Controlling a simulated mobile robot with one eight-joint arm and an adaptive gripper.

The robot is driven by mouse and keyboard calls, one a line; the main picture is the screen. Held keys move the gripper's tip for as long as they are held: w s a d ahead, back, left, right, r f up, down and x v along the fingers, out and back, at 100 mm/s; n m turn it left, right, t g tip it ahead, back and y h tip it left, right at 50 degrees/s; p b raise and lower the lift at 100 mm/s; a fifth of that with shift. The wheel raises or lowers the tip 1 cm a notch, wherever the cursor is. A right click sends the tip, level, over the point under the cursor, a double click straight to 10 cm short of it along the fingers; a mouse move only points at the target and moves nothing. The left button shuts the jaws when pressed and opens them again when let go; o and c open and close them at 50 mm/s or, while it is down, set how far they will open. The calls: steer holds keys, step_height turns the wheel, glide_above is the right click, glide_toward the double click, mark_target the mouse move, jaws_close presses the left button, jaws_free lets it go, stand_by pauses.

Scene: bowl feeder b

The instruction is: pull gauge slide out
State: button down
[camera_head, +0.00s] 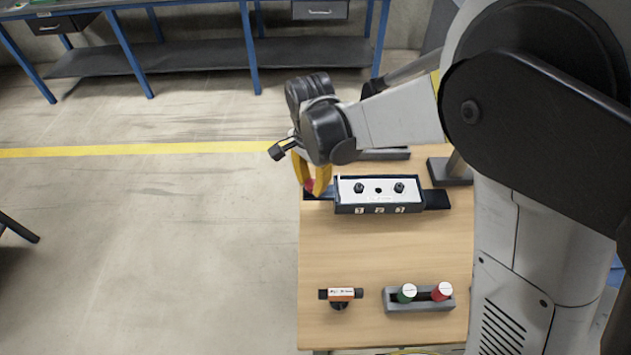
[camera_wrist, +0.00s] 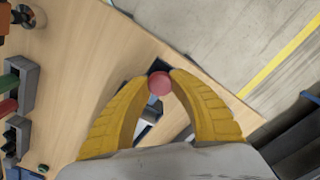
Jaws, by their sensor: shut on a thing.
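The gauge block (camera_head: 365,202), with a white top plate and dark screws, sits on the wooden table. A dark slide (camera_head: 322,195) sticks out of its left end, and a dark piece (camera_head: 436,200) sticks out of its right end. My gripper (camera_head: 315,188) has yellow fingers and is at the left end, shut on the red knob (camera_wrist: 159,83). In the wrist view, the fingertips of my gripper (camera_wrist: 159,78) touch both sides of the round knob. The slide below the knob is partly hidden by the fingers.
A grey holder (camera_head: 420,305) with a green and a red cylinder stands at the front right of the table (camera_head: 335,245). A small orange and white device (camera_head: 341,294) stands left of it. Bare floor lies left of the table, and a blue-legged bench (camera_head: 180,58) is behind.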

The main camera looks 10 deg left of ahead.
steer(key=shift+a, duration=0.15)
steer(key=c, duration=1.5)
jaws_free()
steer(key=o, duration=0.4)
steer(key=shift+a, duration=0.2)
steer(key=shift+o, duration=0.2)
steer(key=shift+d, duration=0.1)
steer(key=shift+r, duration=0.1)
step_height(320, 180, up, 12)
